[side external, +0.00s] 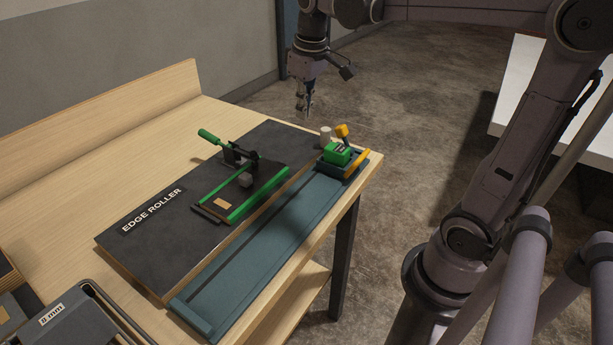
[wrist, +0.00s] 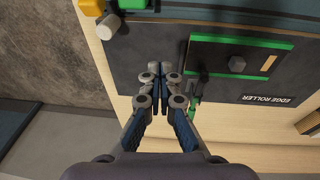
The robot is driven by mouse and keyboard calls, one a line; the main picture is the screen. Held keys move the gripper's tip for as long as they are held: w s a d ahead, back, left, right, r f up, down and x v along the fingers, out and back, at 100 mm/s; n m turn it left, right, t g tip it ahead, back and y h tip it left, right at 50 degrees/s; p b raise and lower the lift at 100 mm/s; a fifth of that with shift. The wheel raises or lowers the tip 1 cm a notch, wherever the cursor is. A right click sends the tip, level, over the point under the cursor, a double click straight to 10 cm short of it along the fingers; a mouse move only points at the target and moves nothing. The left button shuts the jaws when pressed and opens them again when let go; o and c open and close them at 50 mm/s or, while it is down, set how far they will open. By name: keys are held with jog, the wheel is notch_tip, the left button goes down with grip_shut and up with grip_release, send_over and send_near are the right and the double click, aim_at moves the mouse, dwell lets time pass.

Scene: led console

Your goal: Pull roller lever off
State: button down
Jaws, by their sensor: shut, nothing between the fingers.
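The edge roller lies on a dark panel. Its roller lever has a green handle (side external: 209,136) that sticks up and out to the back left, joined to a dark bracket (side external: 240,157) over a frame with green rails (side external: 258,194). In the wrist view the frame's green rail (wrist: 240,42) is right of my gripper, and a bit of green near the fingers, probably the handle, is mostly hidden. My gripper (side external: 308,112) is shut and empty, raised above the panel's far right end, apart from the lever. Its closed fingers (wrist: 161,75) show over the panel in the wrist view.
A green block with a yellow handle (side external: 343,132) sits at the right end of a blue-grey track (side external: 240,244). A pale cylinder (side external: 325,134) stands beside it. A case marked "8 mm" (side external: 55,318) is at the lower left. Bare wood table (side external: 130,155) lies behind the panel.

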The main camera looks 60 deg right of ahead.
aim_at(345, 137)
jog(key=w+d+g, duration=0.3)
jog(key=d, duration=0.6)
jog(key=shift+w+d+r+g+y, duration=0.3)
jog(key=shift+w+d+y, duration=0.1)
jog(key=shift+f, duration=0.1)
jog(key=f, duration=0.3)
jog(key=s+f, duration=0.1)
jog(key=f, duration=0.5)
jog(key=shift+s+f, duration=0.25)
jog(key=shift+s+r, duration=0.2)
jog(key=shift+s, duration=0.3)
jog(key=shift+s+r, duration=0.2)
jog(key=shift+s, duration=0.25)
jog(key=shift+s+r, duration=0.5)
jog(key=shift+s, duration=0.35)
